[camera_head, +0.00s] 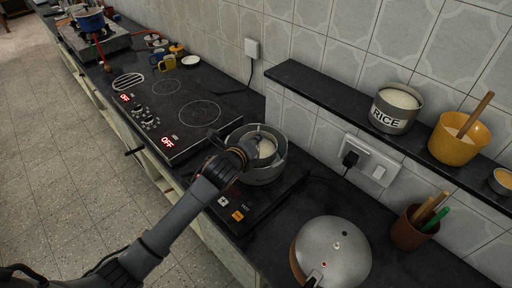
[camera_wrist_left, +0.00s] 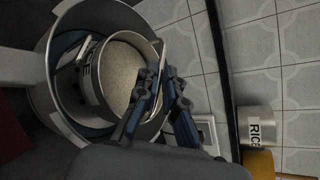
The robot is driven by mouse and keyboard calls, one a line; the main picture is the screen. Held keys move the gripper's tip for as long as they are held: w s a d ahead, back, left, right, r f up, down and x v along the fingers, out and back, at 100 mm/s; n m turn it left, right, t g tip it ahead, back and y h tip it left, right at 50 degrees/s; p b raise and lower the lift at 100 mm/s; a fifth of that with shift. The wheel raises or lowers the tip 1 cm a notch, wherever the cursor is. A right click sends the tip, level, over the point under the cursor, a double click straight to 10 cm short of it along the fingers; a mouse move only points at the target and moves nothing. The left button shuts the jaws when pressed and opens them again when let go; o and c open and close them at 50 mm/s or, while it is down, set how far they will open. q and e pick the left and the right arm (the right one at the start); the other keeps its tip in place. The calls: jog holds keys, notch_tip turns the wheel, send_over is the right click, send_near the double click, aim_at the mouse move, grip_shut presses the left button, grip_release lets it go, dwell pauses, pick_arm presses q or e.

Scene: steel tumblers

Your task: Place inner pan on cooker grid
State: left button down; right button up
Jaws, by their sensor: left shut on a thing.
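The inner pan (camera_head: 267,148) is a small round steel vessel with pale, rice-like contents. It shows in the left wrist view (camera_wrist_left: 124,76), with dark lettering on its side. It sits within the wider steel cooker pot (camera_head: 263,176), whose rim surrounds it in the wrist view (camera_wrist_left: 44,92). My left gripper (camera_head: 250,146) reaches in over the pot and is shut on the pan's rim; its fingers (camera_wrist_left: 163,84) show at the rim in the wrist view. The cooker grid is hidden, and I cannot tell whether the pan touches it. My right gripper is out of view.
The pot stands on a black induction plate (camera_head: 238,214). A silver lidded cooker (camera_head: 333,252) stands in front right. A shelf (camera_head: 330,96) above holds a RICE tin (camera_head: 396,112) and a yellow pot (camera_head: 452,147). A brown utensil cup (camera_head: 406,236) stands right. The hob (camera_head: 170,107) is at left.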

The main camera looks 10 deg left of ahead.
pick_arm(q)
jog(key=f, duration=0.3)
jog(key=shift+w+d+f, duration=0.1)
jog(key=shift+w+f, duration=0.15)
jog(key=shift+f, duration=0.4)
jog(key=c, duration=1.5)
grip_release()
jog(key=shift+o, duration=0.2)
jog(key=shift+s, duration=0.1)
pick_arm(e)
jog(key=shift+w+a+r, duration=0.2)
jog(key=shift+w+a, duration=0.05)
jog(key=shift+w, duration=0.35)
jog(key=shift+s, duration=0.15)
pick_arm(q)
jog(key=b+v, duration=0.1)
jog(key=v, duration=1.1)
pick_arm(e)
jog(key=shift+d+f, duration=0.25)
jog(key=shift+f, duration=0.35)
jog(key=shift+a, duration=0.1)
